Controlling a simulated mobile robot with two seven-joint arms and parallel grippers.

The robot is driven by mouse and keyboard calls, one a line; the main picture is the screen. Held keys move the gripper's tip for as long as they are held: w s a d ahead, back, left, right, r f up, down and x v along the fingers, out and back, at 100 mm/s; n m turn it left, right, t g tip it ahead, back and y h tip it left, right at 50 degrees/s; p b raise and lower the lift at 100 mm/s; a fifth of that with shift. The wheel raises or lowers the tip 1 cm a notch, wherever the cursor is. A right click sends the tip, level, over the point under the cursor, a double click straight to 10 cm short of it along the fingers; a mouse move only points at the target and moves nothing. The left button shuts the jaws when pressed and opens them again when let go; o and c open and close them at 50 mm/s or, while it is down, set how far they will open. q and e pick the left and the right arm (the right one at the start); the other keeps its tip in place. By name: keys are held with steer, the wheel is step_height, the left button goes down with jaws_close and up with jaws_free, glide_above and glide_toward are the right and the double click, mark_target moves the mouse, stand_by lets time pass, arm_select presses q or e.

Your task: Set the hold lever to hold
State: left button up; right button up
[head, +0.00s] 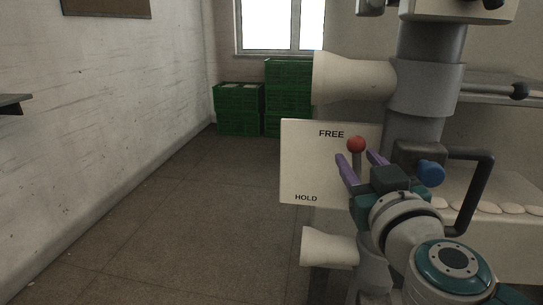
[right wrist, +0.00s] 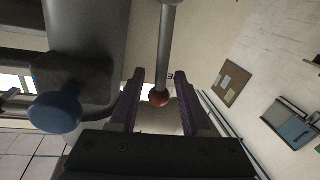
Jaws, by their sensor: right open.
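The hold lever (head: 356,145) is a grey rod with a red ball on top, in front of a white plate (head: 300,165) marked FREE above and HOLD below. The ball stands high, near the word FREE. My right gripper (head: 357,157) is open, its purple fingers one on each side of the lever. In the right wrist view the red ball (right wrist: 159,98) lies between the fingers (right wrist: 160,76), with gaps on both sides, so it is not gripped. The lower part of the rod is hidden behind my gripper in the head view. My left gripper is not in view.
A blue knob (head: 431,173) and a black bent handle (head: 485,180) are close to the right of my gripper. White cones (head: 355,78) stick out from the machine column above and below the plate. Green crates (head: 288,95) stand at the back; the floor at left is clear.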

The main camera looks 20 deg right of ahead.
steer(key=shift+w+d, duration=0.2)
steer(key=shift+w, duration=0.45)
jaws_close()
stand_by(1.0)
